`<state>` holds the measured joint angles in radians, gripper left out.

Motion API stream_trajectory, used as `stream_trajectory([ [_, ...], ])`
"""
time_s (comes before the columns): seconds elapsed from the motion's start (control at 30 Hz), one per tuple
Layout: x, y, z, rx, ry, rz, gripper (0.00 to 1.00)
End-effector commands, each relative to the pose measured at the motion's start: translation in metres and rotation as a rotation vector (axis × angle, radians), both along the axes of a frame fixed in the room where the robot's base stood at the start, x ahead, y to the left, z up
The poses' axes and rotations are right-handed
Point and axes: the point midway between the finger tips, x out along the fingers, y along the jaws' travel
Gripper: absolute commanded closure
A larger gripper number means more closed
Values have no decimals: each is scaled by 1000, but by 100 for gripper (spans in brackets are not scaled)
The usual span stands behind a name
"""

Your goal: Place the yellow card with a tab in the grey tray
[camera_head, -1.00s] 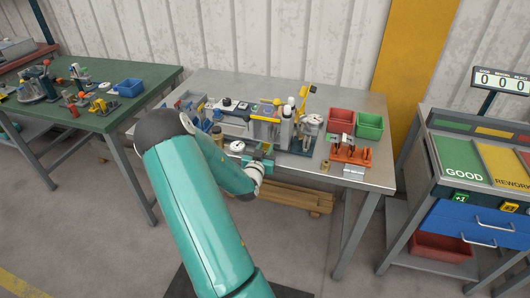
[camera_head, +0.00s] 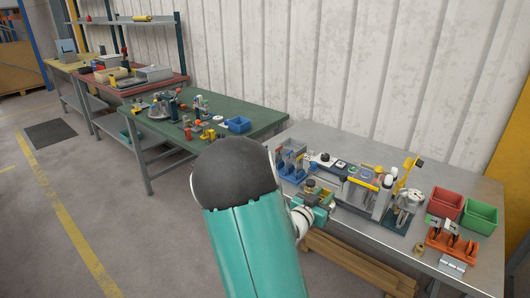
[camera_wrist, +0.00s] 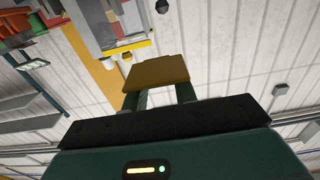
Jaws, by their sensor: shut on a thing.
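My gripper (camera_wrist: 160,92) is shut on the yellow card (camera_wrist: 156,72), which spans both fingers in the wrist view and looks brownish in shadow. In the head view my gripper (camera_head: 324,202) is held at the front edge of the grey metal bench (camera_head: 345,143), by the bench fixtures. A grey box (camera_head: 153,73) sits on the red table at the back left. It may be the grey tray, but I cannot tell.
A green table (camera_head: 245,112) with small tools and a blue bin (camera_head: 238,124) stands left of the metal bench. A red bin (camera_head: 445,203) and a green bin (camera_head: 481,215) stand at the bench's right. Open floor lies at the left.

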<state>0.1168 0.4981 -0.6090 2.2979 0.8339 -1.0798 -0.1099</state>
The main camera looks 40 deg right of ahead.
Motion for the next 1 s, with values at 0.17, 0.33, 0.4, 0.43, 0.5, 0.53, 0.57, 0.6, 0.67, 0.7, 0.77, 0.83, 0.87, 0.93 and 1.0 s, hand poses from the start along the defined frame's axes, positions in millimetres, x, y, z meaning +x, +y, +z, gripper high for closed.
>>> stream_trajectory([
  [0.17, 1, 1, 0, 0, 0, 3, 97],
  [0.33, 25, 14, -6, 1, 1, 73, 97],
  [0.4, 46, 28, -12, 1, 2, 139, 97],
  [0.43, 57, 35, -16, 1, 2, 174, 97],
  [0.5, 85, 57, -25, 1, 4, 264, 97],
  [0.53, 97, 67, -29, 2, 2, 305, 97],
  [0.57, 108, 77, -34, 1, 4, 347, 97],
  [0.6, 123, 92, -40, 2, 3, 401, 97],
  [0.67, 144, 115, -49, 1, 3, 485, 97],
  [0.7, 157, 132, -56, 2, 3, 539, 97],
  [0.77, 175, 157, -66, 2, 3, 620, 97],
  [0.83, 194, 188, -77, 2, 4, 716, 97],
  [0.87, 201, 201, -82, 2, 3, 755, 97],
  [0.93, 216, 234, -94, 3, 2, 850, 97],
  [1.0, 229, 268, -106, 3, 2, 944, 97],
])
